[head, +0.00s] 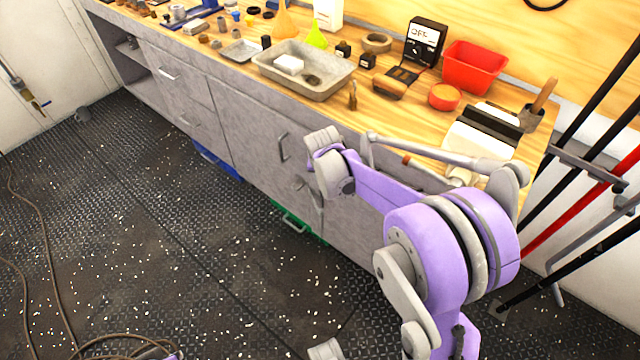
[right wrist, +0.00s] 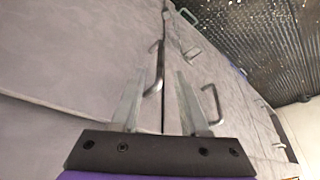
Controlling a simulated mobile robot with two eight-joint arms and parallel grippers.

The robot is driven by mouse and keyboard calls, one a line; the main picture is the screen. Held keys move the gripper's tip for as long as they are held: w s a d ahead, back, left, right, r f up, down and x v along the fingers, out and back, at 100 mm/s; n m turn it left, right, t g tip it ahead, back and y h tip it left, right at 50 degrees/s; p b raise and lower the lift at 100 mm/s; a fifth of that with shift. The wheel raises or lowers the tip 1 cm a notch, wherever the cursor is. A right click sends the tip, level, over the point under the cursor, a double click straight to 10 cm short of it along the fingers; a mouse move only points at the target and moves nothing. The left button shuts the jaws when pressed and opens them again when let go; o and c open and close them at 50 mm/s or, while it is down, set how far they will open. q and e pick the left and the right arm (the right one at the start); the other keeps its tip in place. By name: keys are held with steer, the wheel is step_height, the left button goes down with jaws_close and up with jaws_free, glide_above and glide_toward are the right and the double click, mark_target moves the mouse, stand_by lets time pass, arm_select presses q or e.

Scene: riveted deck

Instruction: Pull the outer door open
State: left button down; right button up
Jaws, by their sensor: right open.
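The outer door (head: 350,228) is the grey cabinet door at the right end of the workbench, partly hidden behind my right arm. It looks closed; a narrow dark seam runs beside it in the right wrist view. My right gripper (head: 309,194) is open in front of the cabinet. In the right wrist view its fingers (right wrist: 160,76) stand on either side of a bar handle (right wrist: 156,68) by the seam. I cannot tell how deep the handle lies between them. A second handle (right wrist: 211,104) is beyond the right finger.
The neighbouring door has a bar handle (head: 283,147). A green bin (head: 297,226) and a blue bin (head: 216,161) sit low under the bench. Bench clutter includes a tray (head: 266,68) and red bin (head: 472,68). Poles lean at right. The deck (head: 130,220) is mostly clear; cables lie left.

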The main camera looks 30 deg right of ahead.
steer(key=b+x, duration=0.1)
steer(key=x, duration=0.7)
steer(key=shift+f, duration=0.3)
jaws_close()
stand_by(1.0)
